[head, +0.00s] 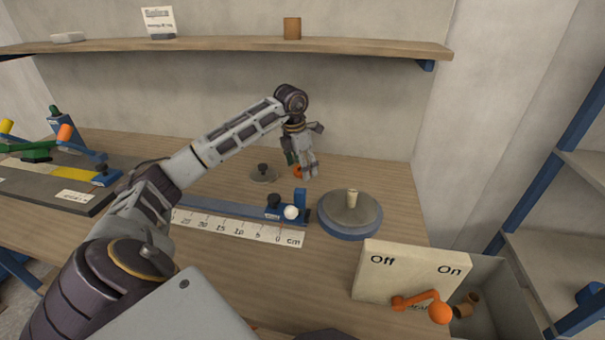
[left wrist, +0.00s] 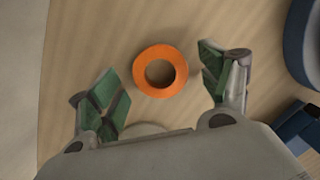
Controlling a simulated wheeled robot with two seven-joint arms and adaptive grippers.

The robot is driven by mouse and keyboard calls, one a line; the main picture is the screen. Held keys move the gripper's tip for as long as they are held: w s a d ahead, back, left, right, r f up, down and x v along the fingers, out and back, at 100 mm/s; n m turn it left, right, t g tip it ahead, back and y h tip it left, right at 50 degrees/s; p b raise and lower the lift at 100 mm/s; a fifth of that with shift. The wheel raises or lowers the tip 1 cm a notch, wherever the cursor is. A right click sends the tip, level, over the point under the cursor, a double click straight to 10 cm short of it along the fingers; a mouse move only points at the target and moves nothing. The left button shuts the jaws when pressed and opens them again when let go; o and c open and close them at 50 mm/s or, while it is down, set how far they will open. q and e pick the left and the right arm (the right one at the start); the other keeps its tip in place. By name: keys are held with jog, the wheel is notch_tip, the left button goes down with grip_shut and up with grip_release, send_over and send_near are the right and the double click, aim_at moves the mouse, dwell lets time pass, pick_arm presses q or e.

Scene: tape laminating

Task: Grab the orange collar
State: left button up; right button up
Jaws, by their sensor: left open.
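The orange collar (left wrist: 141,78) is a short ring lying flat on the wooden bench, with its hole facing up in the left wrist view. The fingers look apart from the collar. How high they are above the bench I cannot tell exactly. My right gripper is not in view.
A grey disc with a black knob (head: 263,174) lies just left of the gripper. A blue-based round weight (head: 350,215), a ruler stop (head: 287,208) and an Off/On box (head: 408,275) stand in front. A shelf (head: 220,46) runs along the wall behind.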

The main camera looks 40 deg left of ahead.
pick_arm(q)
jog(key=shift+f, duration=0.15)
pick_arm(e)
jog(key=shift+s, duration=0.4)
